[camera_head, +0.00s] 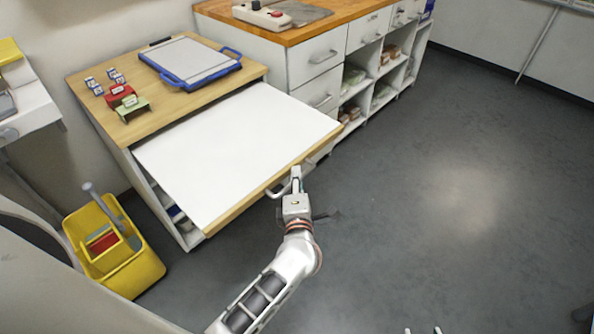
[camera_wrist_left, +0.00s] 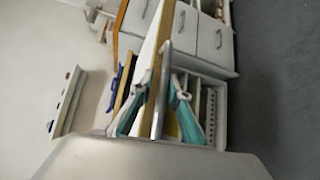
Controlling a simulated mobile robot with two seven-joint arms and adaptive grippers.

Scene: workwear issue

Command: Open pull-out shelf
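The pull-out shelf (camera_head: 235,150) is a white board with a wooden front edge, and it stands far out of its wood-topped cabinet. A grey bar handle (camera_head: 277,190) is on its front edge; in the left wrist view the handle (camera_wrist_left: 163,88) runs up between my fingers. My left gripper (camera_head: 296,172) is at this handle, with one finger on each side, and looks shut on it. The exact contact is too small to see. Only two fingertips of my right gripper (camera_head: 422,331) show at the bottom edge, apart and with nothing between them, far from the shelf.
On the cabinet top (camera_head: 175,110) are a blue-framed board (camera_head: 192,62), a red block (camera_head: 120,96), a green block (camera_head: 133,108) and small boxes. A yellow mop bucket (camera_head: 115,255) stands left of the cabinet. A drawer counter (camera_head: 330,30) stands behind. The floor at right is clear.

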